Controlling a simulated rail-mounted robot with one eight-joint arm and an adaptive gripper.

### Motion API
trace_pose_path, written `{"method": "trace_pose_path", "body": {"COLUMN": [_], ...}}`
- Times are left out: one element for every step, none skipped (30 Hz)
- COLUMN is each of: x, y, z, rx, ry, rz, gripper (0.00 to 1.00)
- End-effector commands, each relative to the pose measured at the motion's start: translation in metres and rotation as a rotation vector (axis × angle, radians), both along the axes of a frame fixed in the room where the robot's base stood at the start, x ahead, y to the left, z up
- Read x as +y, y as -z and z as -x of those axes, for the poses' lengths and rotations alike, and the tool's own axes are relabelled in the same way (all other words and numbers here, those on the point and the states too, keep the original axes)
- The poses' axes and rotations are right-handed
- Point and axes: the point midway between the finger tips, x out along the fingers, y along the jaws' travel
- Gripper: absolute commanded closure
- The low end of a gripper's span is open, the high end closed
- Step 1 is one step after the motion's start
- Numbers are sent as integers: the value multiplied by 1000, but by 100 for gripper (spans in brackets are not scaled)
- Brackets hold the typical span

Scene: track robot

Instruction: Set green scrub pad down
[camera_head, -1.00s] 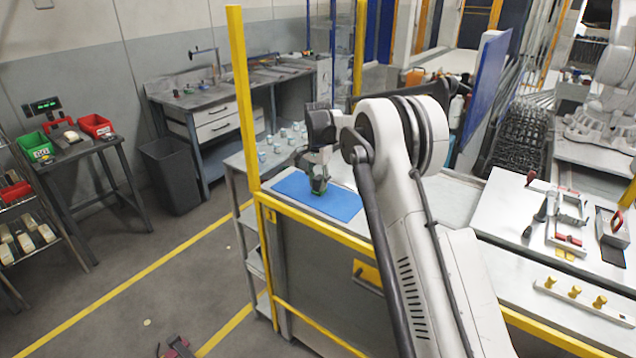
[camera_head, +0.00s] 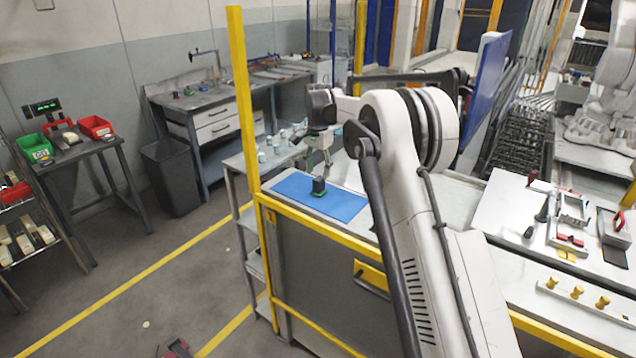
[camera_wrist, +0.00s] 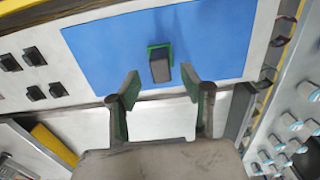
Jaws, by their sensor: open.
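The green scrub pad (camera_wrist: 159,64) lies on the blue mat (camera_wrist: 105,62); a dark block sits on top of it, with green showing around its edges. In the head view the pad (camera_head: 319,188) shows as a small dark piece with a green edge on the mat (camera_head: 345,207). My gripper (camera_wrist: 161,80) is open, its two fingers apart and empty in the wrist view. In the head view my gripper (camera_head: 325,172) is above and behind the pad, apart from it.
Several small white jars (camera_head: 276,145) stand on the grey shelf cart left of the mat. A yellow post (camera_head: 243,95) and yellow rail run along the bench's near edge. Several black blocks (camera_wrist: 34,56) lie beside the mat. The mat around the pad is clear.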

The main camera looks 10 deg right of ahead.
Motion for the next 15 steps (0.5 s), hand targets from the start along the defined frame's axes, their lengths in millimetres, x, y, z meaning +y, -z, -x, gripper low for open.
{"method": "trace_pose_path", "body": {"x": [0,0,0,0,0,0,0,0,0,0,0,0,0,0,0], "y": [-10,-16,-24,-29,-34,-41,-45,-49,-53,-57,-59,-61,-63,-65,-69], "z": [1,0,0,0,0,0,0,0,0,0,0,0,0,1,2], "rx": [0,0,0,0,0,0,0,0,0,0,0,0,0,-1,-3], "ry": [0,0,0,0,0,0,0,0,0,0,0,0,0,-1,-4], "rz": [0,0,0,0,0,0,0,0,0,0,0,0,0,0,0], "gripper": [58,58,58,58,58,58,58,58,58,58,58,58,58,58,58]}}
